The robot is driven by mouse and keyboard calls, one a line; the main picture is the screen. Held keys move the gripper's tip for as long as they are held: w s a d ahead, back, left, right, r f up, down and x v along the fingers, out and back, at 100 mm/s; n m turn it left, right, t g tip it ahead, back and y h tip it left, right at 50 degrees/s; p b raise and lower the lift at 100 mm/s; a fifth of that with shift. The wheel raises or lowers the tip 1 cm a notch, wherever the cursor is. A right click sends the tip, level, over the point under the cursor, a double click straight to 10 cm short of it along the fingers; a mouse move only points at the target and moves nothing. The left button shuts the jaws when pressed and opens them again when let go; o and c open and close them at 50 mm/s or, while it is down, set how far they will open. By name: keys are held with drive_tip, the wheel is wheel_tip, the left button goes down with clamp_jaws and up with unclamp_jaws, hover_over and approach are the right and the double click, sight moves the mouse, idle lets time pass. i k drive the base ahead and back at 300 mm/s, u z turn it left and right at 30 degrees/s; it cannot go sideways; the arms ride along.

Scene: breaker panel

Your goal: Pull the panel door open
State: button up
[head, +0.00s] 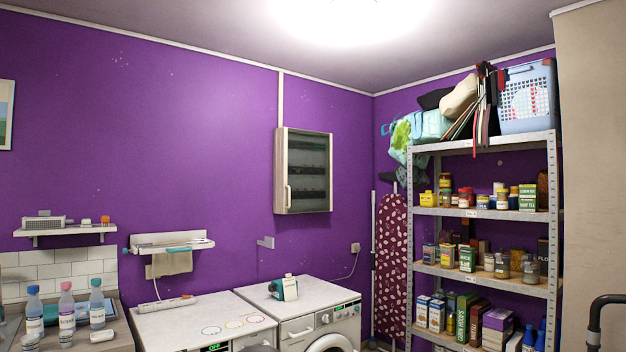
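The breaker panel (281,168) is a shallow box mounted on the purple wall, above the white machines. Its door has a pale frame and a dark see-through window (307,168) with rows of breakers dimly visible behind it. The door looks shut. A small pale vertical handle (289,195) sits at the lower left of the door. Nothing touches the handle or the door. My gripper is not in view.
Two white machines (335,322) stand below the panel, with a teal-and-white bottle (287,288) on top. A small wall shelf (171,243) is to the left. A loaded metal shelf rack (484,212) stands to the right. The wall around the panel is clear.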

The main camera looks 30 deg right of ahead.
sight(308, 155)
drive_tip(key=z, duration=0.25)
drive_tip(key=i, duration=0.55)
drive_tip(key=z, duration=1.15)
drive_tip(key=i, duration=3.7)
drive_tip(key=u, duration=0.6)
